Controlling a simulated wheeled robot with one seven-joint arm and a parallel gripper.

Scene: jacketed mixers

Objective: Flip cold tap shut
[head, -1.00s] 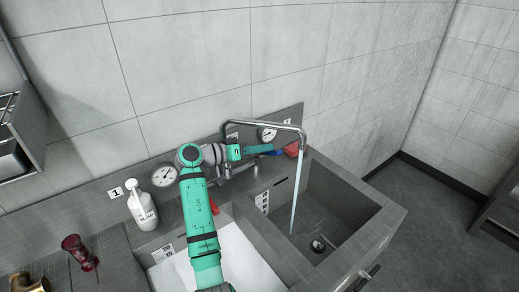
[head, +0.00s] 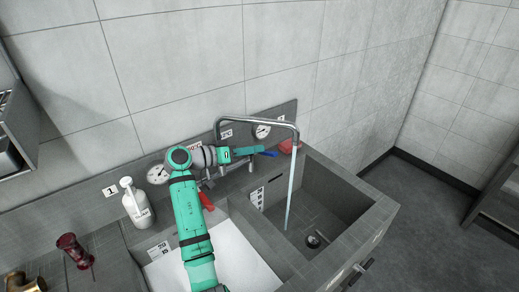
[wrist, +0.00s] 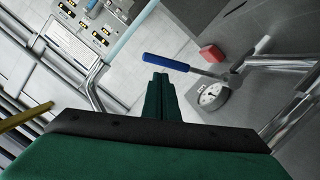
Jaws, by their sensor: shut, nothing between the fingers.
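The cold tap's blue lever (head: 265,152) sticks out at the back of the sink, just right of my gripper's tip. In the wrist view the blue lever (wrist: 166,63) lies just beyond the fingertips, its metal stem running right to the pipework. My gripper (head: 250,151) is shut and empty; its closed green fingers show in the wrist view (wrist: 157,78). I cannot tell whether they touch the lever. A stream of water (head: 290,190) runs from the bent metal spout (head: 257,118) into the right basin (head: 318,205). The tap body is partly hidden behind my gripper.
A red lever (head: 206,200) sits beside my arm. Gauges stand at the back, one left (head: 158,174) and one right (head: 262,131). A white pump bottle (head: 136,202) stands left of my arm. A red block (head: 287,146) sits behind the right basin.

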